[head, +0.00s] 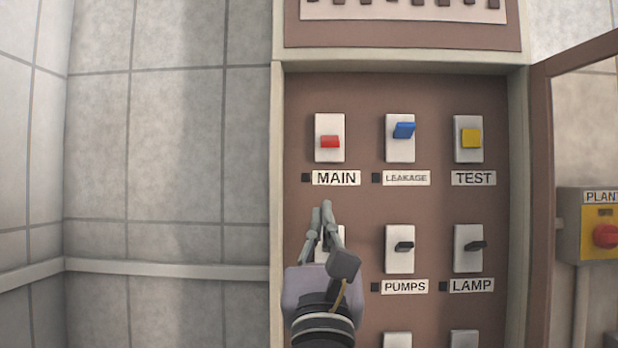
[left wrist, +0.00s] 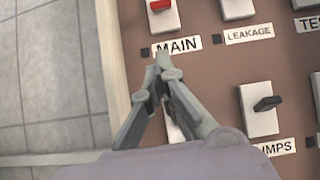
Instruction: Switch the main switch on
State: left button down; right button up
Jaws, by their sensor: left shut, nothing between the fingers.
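The main switch (head: 330,141) is a red lever on a white plate at the top left of the switch panel, above the label MAIN (head: 336,178). It also shows at the top of the left wrist view (left wrist: 159,6), partly cut off by the edge. My left gripper (head: 327,206) is shut and empty. Its fingertips are just below the MAIN label and apart from the red lever. In the left wrist view the fingertips (left wrist: 162,62) meet just under the label. The gripper hides most of a white switch plate below. My right gripper is not in view.
The blue LEAKAGE switch (head: 403,130) and yellow TEST button (head: 471,138) are to the right. Black PUMPS (head: 404,246) and LAMP (head: 475,245) switches are in the row below. An open cabinet door (head: 541,190) stands at the right. Bare tiled wall (head: 170,150) is at the left.

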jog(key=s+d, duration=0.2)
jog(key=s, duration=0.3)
pick_arm(q)
jog(key=p, duration=0.4)
send_near(327, 157)
jog(key=x, duration=0.3)
jog(key=shift+p+x, duration=0.5)
jog(key=shift+x, duration=0.7)
jog(key=shift+w+r, duration=0.2)
jog(key=shift+w, duration=0.2)
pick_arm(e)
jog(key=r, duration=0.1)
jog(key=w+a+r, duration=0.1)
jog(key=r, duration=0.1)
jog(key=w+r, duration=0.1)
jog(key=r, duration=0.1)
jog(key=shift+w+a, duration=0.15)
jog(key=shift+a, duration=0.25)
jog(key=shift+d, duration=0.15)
